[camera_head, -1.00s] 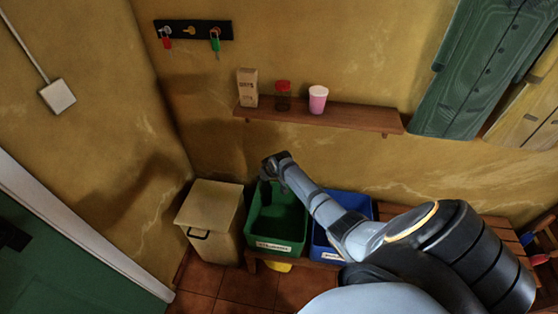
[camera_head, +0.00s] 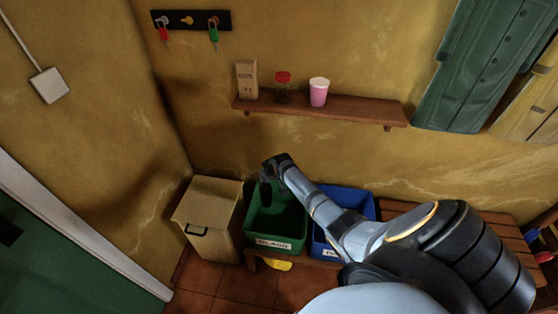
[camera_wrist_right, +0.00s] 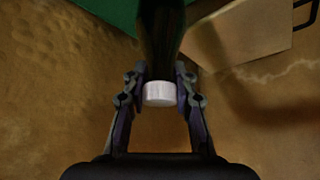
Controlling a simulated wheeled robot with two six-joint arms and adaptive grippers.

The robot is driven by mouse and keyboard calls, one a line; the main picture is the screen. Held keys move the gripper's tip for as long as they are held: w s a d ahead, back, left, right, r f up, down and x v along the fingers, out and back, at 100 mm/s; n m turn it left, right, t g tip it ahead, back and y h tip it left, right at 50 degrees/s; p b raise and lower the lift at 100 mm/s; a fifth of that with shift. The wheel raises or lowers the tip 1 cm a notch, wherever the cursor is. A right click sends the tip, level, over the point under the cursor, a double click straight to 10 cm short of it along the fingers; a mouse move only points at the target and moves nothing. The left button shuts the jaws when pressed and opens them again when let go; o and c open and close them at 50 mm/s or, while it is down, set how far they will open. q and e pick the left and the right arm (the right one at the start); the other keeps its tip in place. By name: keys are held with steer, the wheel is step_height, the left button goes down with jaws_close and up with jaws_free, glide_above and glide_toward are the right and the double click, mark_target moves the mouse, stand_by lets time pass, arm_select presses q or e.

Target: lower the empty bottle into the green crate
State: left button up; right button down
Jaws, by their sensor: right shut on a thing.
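The green crate (camera_head: 292,234) stands low by the wall, with a white label on its front. My right gripper (camera_head: 270,172) is over the back part of the crate, pointing down. In the right wrist view my right gripper (camera_wrist_right: 160,84) is shut on a dark bottle (camera_wrist_right: 160,38) by its neck, just below a white cap. The bottle's body points away toward the green crate, whose edge shows at the top (camera_wrist_right: 108,12). In the head view the bottle is only a dark shape, and I cannot tell how deep it reaches. My left gripper is out of view.
A blue crate (camera_head: 325,247) stands right of the green one, partly behind my right arm. A beige lidded bin (camera_head: 212,215) stands close on the left. A wall shelf (camera_head: 350,108) above holds a carton, a red-lidded jar and a pink cup.

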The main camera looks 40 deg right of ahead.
steer(key=shift+f+b, duration=5.55)
steer(key=shift+f, duration=1.5)
steer(key=shift+f+b, duration=2.15)
steer(key=shift+f, duration=0.35)
steer(key=c, duration=1)
jaws_free()
steer(key=v, duration=1.2)
